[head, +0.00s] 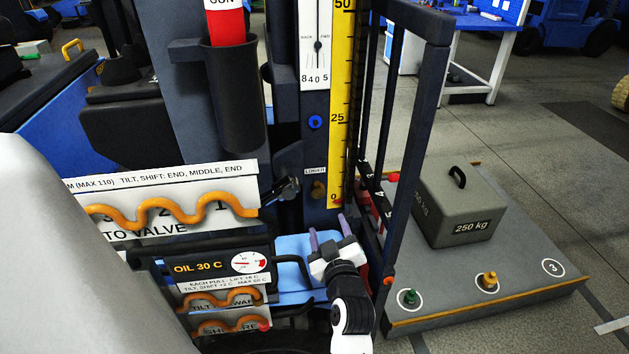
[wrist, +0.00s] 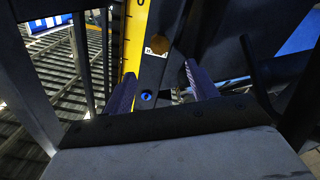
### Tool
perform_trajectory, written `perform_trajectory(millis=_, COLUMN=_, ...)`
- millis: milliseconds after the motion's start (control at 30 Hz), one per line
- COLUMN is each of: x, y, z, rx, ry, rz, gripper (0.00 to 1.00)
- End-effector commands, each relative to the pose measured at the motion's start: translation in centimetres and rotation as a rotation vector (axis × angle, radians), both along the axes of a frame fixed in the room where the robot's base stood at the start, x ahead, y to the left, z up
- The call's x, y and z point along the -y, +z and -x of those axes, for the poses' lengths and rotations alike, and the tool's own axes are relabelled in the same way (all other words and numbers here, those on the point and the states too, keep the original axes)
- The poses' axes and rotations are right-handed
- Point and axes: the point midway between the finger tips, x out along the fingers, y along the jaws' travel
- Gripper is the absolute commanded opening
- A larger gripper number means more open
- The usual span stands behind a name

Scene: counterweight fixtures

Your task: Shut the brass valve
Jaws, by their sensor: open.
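The brass valve (head: 318,189) is a small round brass knob on the dark mast, just under a white LOWER label (head: 315,171) and left of the yellow scale. It also shows in the wrist view (wrist: 162,45), beyond the fingertips and between their lines. My gripper (head: 328,232) is open and empty, with two purple fingers pointing up toward the mast. In the head view it is below and slightly right of the valve, apart from it. It also shows in the wrist view (wrist: 160,72). The valve's exact turn position is too small to tell.
A blue knob (head: 316,121) sits above the valve. The yellow scale (head: 341,110) and a dark upright frame (head: 415,150) stand to the right. A lever (head: 288,188) is left of the valve. A 250 kg weight (head: 459,205) rests on a grey platform (head: 440,300).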

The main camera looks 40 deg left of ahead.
Motion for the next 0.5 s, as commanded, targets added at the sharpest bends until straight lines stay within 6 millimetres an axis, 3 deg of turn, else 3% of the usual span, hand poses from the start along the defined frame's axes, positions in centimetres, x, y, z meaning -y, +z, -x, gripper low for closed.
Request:
perform_trajectory(millis=267, x=-1.5, y=0.3, z=-1.2, rx=0.001, ry=0.0, rz=-0.002, gripper=0.58)
perform_trajectory(millis=500, x=-5.4, y=0.4, z=-4.5, rx=0.002, ry=0.001, rz=-0.001, gripper=0.58)
